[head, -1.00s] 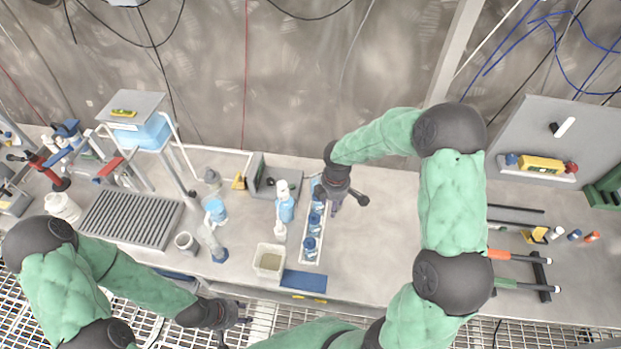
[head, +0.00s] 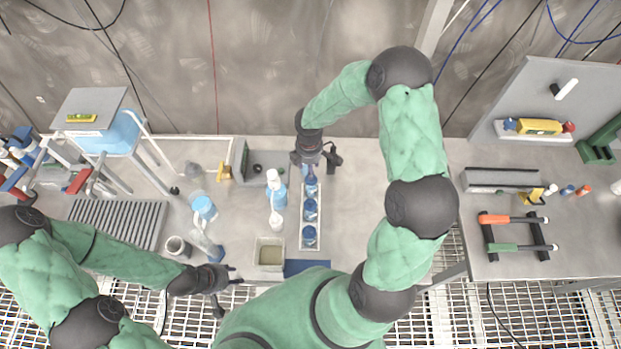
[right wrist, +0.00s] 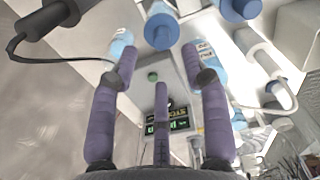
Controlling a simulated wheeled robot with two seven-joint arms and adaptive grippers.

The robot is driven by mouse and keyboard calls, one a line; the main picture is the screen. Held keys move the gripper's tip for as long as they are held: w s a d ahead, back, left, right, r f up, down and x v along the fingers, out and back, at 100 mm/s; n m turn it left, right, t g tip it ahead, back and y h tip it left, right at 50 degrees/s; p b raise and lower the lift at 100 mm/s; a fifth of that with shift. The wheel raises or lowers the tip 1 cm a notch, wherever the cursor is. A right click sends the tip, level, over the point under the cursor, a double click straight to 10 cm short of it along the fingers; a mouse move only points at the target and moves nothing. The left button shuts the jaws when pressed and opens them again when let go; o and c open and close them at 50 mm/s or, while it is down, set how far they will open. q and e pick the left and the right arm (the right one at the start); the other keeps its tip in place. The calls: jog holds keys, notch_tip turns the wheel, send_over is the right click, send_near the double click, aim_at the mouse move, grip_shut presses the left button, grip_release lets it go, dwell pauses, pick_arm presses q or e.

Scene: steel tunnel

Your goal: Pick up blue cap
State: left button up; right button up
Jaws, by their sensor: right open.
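Several bottles with blue caps stand in a narrow white tray (head: 300,238) on the bench in the head view. The near blue cap (head: 309,234) and the middle blue cap (head: 310,207) show clearly; the far bottle (head: 311,186) is partly under my right gripper (head: 318,160). In the right wrist view a blue cap (right wrist: 162,33) lies ahead between the fingertips of my right gripper (right wrist: 158,62), which is open and empty. Another blue cap (right wrist: 240,8) is at the top right. My left gripper (head: 229,290) is open and empty at the bench's front edge, away from the tray.
Blue-white spray bottles (head: 276,185) stand just left of the tray. A beige square container (head: 269,252) and a blue mat (head: 306,267) lie at the front. A grey drain rack (head: 117,222) is further left. Bench right of the tray is clear; hammers (head: 510,219) lie far right.

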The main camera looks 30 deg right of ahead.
jog(key=shift+s+f, duration=0.25)
jog(key=shift+f, duration=0.2)
notch_tip(320, 180, down, 4)
jog(key=shift+s+d+f, duration=0.1)
jog(key=shift+d, duration=0.05)
jog(key=c, duration=0.9)
